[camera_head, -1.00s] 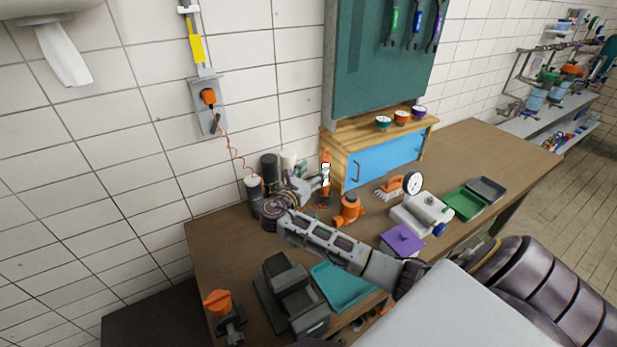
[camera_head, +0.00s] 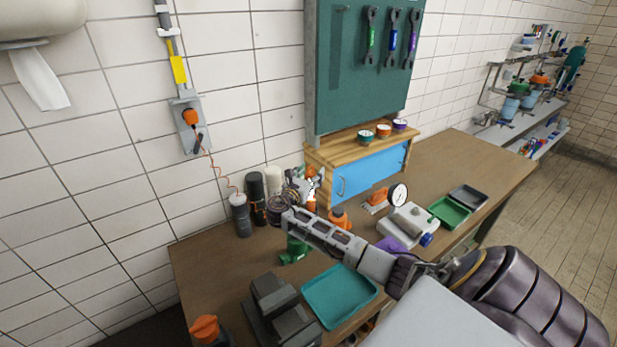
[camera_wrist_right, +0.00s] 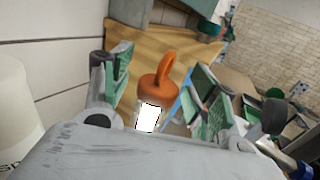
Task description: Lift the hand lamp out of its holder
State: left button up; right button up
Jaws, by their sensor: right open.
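The hand lamp (camera_head: 311,203) is orange with a white lit panel and stands upright on the bench near the wooden cabinet's left corner. In the right wrist view the lamp (camera_wrist_right: 153,92) shows its orange hook and white panel between the fingers. My right gripper (camera_head: 308,184) is at the lamp, partly covering it in the head view. In the wrist view the right gripper (camera_wrist_right: 162,98) is open, with green-padded fingers on either side of the lamp and gaps showing. The holder at the lamp's foot is hidden by my arm and gripper. My left gripper is not in view.
Dark and white cylinders (camera_head: 257,198) stand left of the gripper near the wall. The wooden cabinet (camera_head: 325,150) is close behind. An orange fitting (camera_head: 339,217), a green part (camera_head: 295,249) and a teal tray (camera_head: 340,296) lie near my forearm.

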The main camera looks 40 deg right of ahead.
jog(key=c, duration=1.3)
jog(key=shift+r, duration=0.15)
jog(key=shift+r, duration=3.45)
